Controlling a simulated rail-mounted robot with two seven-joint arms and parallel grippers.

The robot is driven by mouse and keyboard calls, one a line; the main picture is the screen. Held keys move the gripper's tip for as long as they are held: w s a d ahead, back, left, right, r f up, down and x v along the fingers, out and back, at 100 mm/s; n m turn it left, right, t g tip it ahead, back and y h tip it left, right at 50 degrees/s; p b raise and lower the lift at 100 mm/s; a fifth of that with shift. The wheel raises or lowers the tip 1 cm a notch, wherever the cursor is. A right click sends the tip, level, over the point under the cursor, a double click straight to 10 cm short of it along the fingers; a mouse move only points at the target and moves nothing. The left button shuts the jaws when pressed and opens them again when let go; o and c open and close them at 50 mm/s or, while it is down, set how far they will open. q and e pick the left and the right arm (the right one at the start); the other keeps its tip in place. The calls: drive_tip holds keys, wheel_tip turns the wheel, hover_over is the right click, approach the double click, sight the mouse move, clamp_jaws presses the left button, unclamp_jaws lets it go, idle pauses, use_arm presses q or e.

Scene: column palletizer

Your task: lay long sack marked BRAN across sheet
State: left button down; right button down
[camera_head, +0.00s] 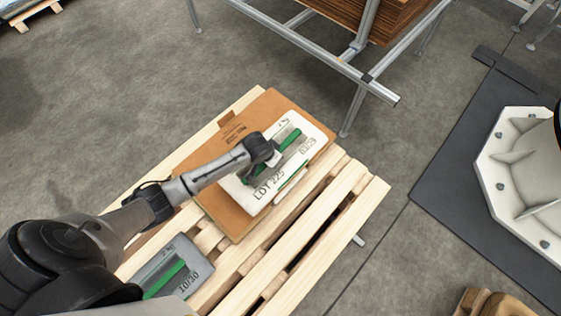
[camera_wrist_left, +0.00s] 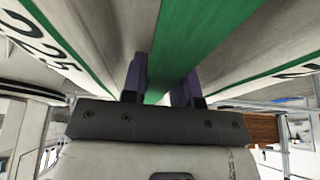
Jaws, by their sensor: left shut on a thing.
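My right gripper is not in view.
The sheet lies on a slatted wooden pallet (camera_head: 337,203). A grey sack (camera_head: 187,255) marked "10/30" is at the pallet's near left. A metal-framed stand (camera_head: 330,62) with stacked brown sheets (camera_head: 380,18) is behind. A white machine base (camera_head: 520,165) stands on a dark mat (camera_head: 470,195) at right.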

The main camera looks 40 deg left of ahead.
use_arm(q)
drive_tip(key=shift+w+a+f, duration=0.15)
drive_tip(key=shift+a, duration=0.3)
drive_tip(key=shift+w+a+f, duration=0.15)
drive_tip(key=shift+a, duration=0.3)
drive_tip(key=shift+f+b, duration=0.55)
drive_tip(key=shift+b, duration=0.05)
drive_tip(key=shift+f+b, duration=0.8)
drive_tip(key=shift+f, duration=0.7)
drive_tip(key=c, duration=1.3)
unclamp_jaws()
drive_tip(key=shift+s+f, duration=0.15)
drive_tip(key=shift+f, duration=0.15)
drive_tip(key=o, duration=0.4)
